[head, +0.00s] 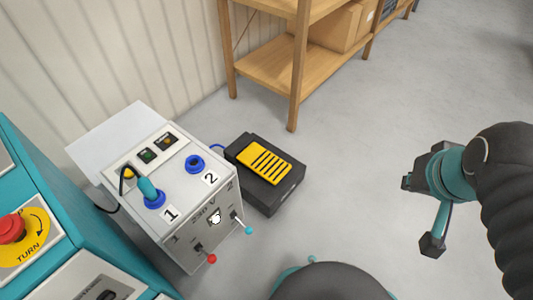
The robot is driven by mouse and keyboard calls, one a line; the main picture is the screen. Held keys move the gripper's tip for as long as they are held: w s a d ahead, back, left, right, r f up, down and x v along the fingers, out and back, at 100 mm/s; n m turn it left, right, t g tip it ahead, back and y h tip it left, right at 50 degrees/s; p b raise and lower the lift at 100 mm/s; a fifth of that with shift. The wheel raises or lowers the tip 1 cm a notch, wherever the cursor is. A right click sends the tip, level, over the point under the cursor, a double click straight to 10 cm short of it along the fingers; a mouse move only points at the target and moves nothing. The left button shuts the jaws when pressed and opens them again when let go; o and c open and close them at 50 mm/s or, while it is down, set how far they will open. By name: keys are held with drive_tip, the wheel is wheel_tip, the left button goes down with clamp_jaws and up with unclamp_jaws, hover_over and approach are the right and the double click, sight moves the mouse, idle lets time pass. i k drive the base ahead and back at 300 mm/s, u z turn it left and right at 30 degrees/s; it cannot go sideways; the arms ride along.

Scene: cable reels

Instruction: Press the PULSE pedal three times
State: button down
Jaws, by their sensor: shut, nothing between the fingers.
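A foot pedal with a yellow, black-striped plate (264,162) on a dark base (277,195) lies on the floor in the middle of the head view. No PULSE lettering can be read on it. The plate looks unobstructed, with nothing on it. My gripper (409,183) is at the right of the view, well to the right of the pedal and apart from it. It is shut and empty.
A grey control box (187,231) with two blue sockets, a plug in socket 1 and small levers stands left of the pedal. A teal cabinet with a red button (11,229) is at far left. A wooden shelf (297,80) stands behind. Floor between pedal and gripper is clear.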

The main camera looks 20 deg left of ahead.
sight(265, 164)
drive_tip(key=u, duration=1.6)
